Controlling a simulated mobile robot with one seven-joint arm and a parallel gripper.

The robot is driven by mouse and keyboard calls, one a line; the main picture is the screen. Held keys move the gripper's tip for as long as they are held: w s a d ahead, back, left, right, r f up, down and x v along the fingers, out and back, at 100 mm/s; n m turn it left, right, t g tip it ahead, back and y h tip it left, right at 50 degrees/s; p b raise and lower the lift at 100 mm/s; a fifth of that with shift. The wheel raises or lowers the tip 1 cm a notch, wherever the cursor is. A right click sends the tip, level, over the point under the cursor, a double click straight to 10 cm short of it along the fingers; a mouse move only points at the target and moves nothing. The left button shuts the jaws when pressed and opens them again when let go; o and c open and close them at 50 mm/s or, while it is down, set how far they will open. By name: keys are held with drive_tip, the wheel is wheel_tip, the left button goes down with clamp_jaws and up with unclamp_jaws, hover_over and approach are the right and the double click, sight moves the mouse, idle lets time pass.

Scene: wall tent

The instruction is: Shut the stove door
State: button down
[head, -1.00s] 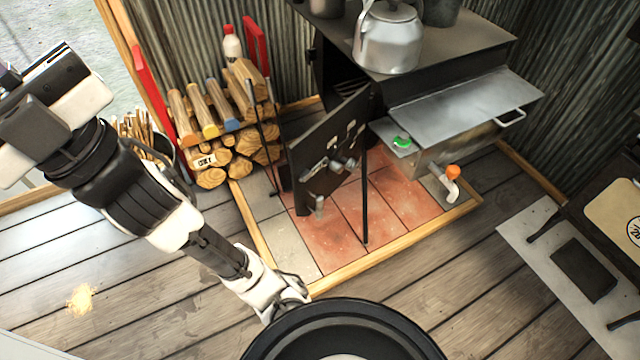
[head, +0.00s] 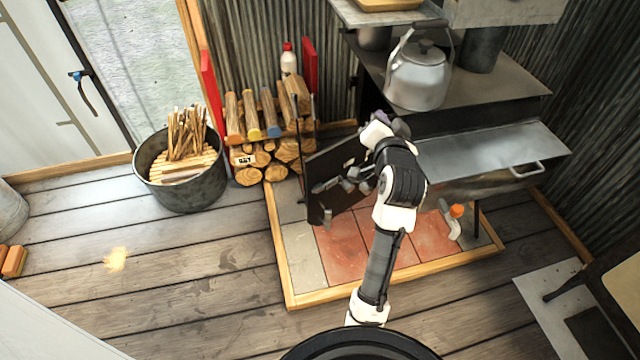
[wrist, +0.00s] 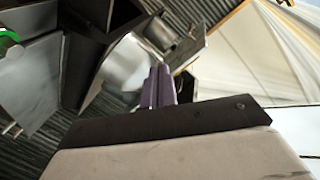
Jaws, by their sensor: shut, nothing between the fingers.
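The black stove (head: 484,88) stands at the upper right in the head view. Its dark door (head: 326,170) hangs open, swung out over the tiled hearth, with metal fittings on the face turned toward me. My arm reaches up in front of the stove and hides the door's right part and much of the opening. My gripper (head: 390,126) is beside the door's upper right, level with the stove front. I cannot tell whether it touches the door. In the wrist view the purple fingers (wrist: 158,86) are together and hold nothing.
A kettle (head: 418,78) sits on the stove top. A metal tank with a handle (head: 490,152) and an orange-knobbed tap (head: 455,212) juts out at the right. Firewood (head: 262,135) and a kindling bucket (head: 183,180) stand left.

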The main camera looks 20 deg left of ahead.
wheel_tip(320, 180, down, 8)
drive_tip(key=s+d+m+g+y, duration=0.1)
drive_tip(key=m+g, duration=0.2)
drive_tip(key=m, duration=0.1)
drive_tip(key=m+g+y, duration=0.2)
drive_tip(key=m+y, duration=0.6)
drive_tip(key=m, duration=1)
approach(310, 185)
drive_tip(key=p+x, duration=0.3)
drive_tip(key=x, duration=0.4)
drive_tip(key=shift+d, duration=0.15)
